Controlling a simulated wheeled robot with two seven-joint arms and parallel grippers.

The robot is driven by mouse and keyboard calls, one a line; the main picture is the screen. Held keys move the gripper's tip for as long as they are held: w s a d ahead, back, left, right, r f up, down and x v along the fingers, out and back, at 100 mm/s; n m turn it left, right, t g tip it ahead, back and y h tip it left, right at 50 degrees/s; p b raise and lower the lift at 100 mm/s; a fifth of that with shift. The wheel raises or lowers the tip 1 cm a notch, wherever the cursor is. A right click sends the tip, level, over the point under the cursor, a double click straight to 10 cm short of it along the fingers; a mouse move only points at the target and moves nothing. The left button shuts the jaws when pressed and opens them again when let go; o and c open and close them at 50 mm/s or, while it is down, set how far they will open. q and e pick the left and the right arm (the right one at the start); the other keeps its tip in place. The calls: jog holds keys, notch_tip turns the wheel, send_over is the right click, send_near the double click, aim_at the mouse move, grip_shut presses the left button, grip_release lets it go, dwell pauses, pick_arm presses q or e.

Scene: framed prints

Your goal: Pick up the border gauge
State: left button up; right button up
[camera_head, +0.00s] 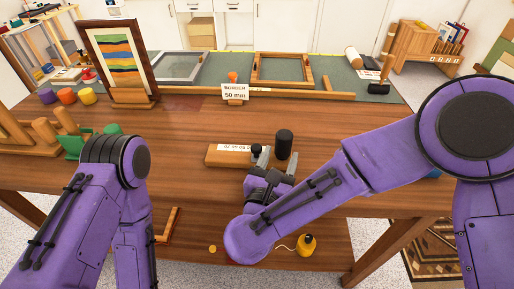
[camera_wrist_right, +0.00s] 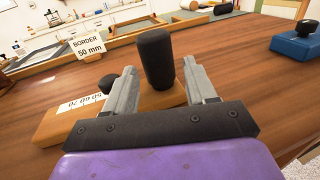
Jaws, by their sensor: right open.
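The border gauge (camera_head: 229,155) lies on the wooden table in front of me. It is a flat wooden block with a white number scale and an upright black cylindrical handle (camera_head: 284,142). In the right wrist view the block (camera_wrist_right: 66,120) runs across behind my fingers, and the handle (camera_wrist_right: 155,60) stands in the gap between them. A small black knob (camera_wrist_right: 107,84) shows beside the left finger. My right gripper (camera_head: 275,160) is open and empty at the gauge's near side; it also shows in the right wrist view (camera_wrist_right: 163,92). My left gripper is not visible; only my left arm shows.
A "BORDER 50 mm" sign (camera_head: 235,92) stands behind the gauge, before a long wooden strip. A striped framed print (camera_head: 118,58) stands at back left, and an empty frame (camera_head: 283,69) lies on the green mat. A blue object (camera_wrist_right: 297,44) sits to the right.

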aim_at(287, 130)
jog(key=p+x, duration=0.1)
jog(key=x, duration=0.5)
jog(key=shift+w+f+p, duration=0.1)
jog(key=shift+w+p, duration=0.3)
grip_shut()
notch_tip(287, 130, up, 3)
jog(key=shift+b, duration=0.6)
jog(key=s+a+r+b, duration=0.1)
jog(key=s+r, duration=0.9)
jog(key=s, duration=0.4)
jog(key=shift+b, duration=0.4)
jog(key=shift+w, duration=0.1)
